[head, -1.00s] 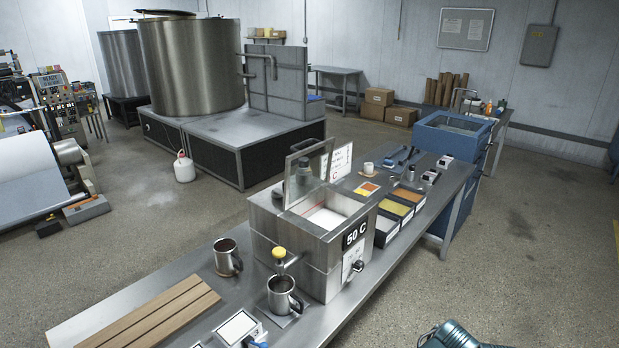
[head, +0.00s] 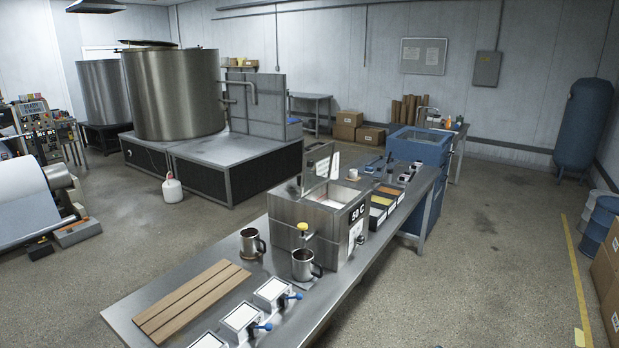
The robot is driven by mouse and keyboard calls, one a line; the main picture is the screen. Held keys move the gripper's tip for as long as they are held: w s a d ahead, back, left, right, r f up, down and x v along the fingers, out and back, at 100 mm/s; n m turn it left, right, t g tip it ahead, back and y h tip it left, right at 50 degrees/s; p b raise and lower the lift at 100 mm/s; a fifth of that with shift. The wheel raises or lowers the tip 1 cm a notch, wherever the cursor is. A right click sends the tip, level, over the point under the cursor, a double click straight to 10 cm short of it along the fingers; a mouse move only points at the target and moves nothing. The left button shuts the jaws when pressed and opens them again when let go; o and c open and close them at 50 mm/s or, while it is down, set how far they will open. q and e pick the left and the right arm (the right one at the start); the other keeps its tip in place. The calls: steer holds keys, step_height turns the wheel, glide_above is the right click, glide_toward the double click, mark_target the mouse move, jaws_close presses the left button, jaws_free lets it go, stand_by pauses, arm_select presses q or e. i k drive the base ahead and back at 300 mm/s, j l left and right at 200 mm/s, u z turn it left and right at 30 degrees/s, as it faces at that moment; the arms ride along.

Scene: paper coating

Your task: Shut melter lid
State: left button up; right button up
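The melter (head: 300,222) is a square steel box marked "50 C" on the long steel bench. Its lid (head: 318,168) stands raised and open, hinged at the box's far left side, with a pane in a metal frame. The open top shows a pale white inside (head: 336,193). Neither of my grippers shows in the head view.
Two steel mugs (head: 250,244) and (head: 304,266) stand by the melter's near side. Wooden slats (head: 190,300) and several white plates with blue handles (head: 272,292) lie nearer on the bench (head: 130,318). Trays of coloured pellets (head: 383,203) sit beyond. Floor right of the bench is clear.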

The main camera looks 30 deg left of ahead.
mark_target(303, 192)
steer(key=k+j+z, duration=0.15)
steer(key=k+j, duration=0.55)
steer(key=j, duration=0.25)
steer(key=k+j+z, duration=0.1)
steer(key=j, duration=0.3)
steer(key=k+j, duration=0.1)
steer(key=j, duration=0.25)
steer(key=k+j, duration=0.1)
steer(key=j, duration=0.25)
steer(key=j+z, duration=0.1)
steer(key=j, duration=0.75)
steer(key=k+j+z, duration=0.1)
steer(key=j, duration=0.8)
steer(key=k+j+z, duration=0.1)
steer(key=j, duration=1.45)
steer(key=i+l+u, duration=0.15)
steer(key=l, duration=0.6)
steer(key=l+u, duration=0.2)
steer(key=l, duration=0.5)
steer(key=l+u, duration=0.15)
steer(key=l, duration=0.6)
steer(key=l+u, duration=0.2)
steer(key=l, duration=0.55)
steer(key=l+u, duration=0.15)
steer(key=l, duration=0.6)
steer(key=k+l+u, duration=0.2)
steer(key=l, duration=0.55)
steer(key=i, duration=0.05)
